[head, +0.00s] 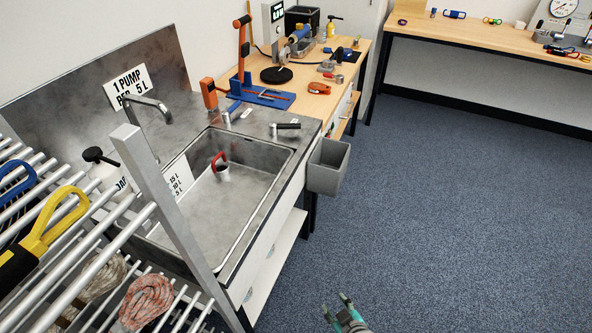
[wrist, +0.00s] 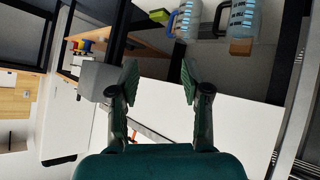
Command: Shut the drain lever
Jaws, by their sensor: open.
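A red handle (head: 218,160) on a short grey round fitting stands up from the floor of the metal sink (head: 270,196), near its back; it looks like the drain lever. A black lever (head: 288,126) on a small metal base sits on the sink's right deck. The sink looks empty. My gripper (head: 336,306) is low over the floor at the bottom of the head view, to the right of the sink unit and well apart from it. In the wrist view my gripper (wrist: 159,72) is open with nothing between its fingers. The red handle does not show there.
A grey bin (head: 328,167) hangs on the counter's right end. A drying rack (head: 176,215) with ropes stands in front of the sink at left. Jugs (wrist: 244,20) stand on a shelf in the wrist view. The blue carpet (head: 440,210) is clear.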

